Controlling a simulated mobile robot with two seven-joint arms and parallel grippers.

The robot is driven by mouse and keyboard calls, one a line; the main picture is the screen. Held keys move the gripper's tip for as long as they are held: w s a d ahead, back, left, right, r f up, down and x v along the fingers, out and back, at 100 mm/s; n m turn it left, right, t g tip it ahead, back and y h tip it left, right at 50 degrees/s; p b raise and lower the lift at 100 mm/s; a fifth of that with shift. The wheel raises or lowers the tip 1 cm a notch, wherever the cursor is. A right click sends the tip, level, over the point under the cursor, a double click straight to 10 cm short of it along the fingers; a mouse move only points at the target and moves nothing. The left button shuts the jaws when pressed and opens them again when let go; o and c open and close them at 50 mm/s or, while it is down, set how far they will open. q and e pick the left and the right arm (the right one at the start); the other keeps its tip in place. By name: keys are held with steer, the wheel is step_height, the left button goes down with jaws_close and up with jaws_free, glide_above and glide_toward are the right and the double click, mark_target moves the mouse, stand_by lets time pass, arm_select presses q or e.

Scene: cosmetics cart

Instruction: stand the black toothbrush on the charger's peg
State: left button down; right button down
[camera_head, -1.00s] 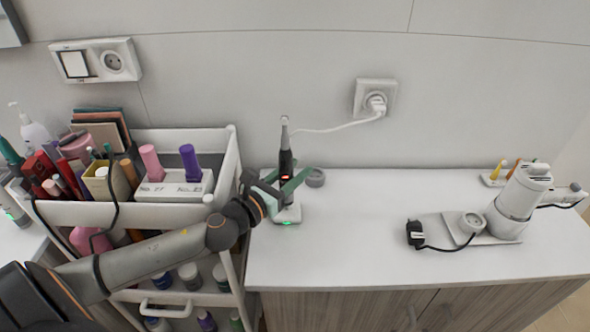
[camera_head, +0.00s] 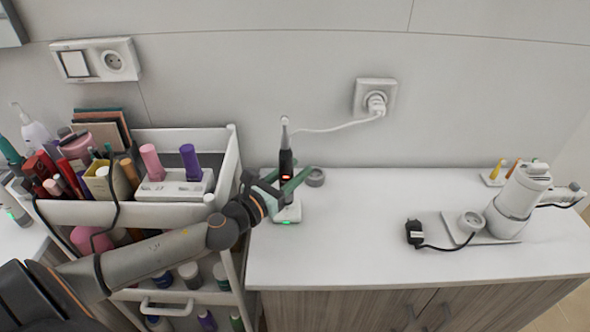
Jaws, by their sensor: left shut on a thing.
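The black toothbrush (camera_head: 286,163) stands upright over the white charger (camera_head: 288,214) on the counter, its pale head pointing up and an orange light on its body. The charger shows a green light at its front. My left gripper (camera_head: 290,183) is shut on the toothbrush, with its green fingers around the lower body. The fingers and wrist hide the toothbrush's base and the charger's peg, so I cannot tell exactly how the two meet. My right gripper is not in view.
The white cart (camera_head: 95,213) with cosmetics stands left of the counter (camera_head: 365,235). A grey ring (camera_head: 316,177) lies just right of the toothbrush. The charger's cable runs to a wall socket (camera_head: 375,97). A white device (camera_head: 515,197) and black plug (camera_head: 415,233) are at right. The counter's middle is clear.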

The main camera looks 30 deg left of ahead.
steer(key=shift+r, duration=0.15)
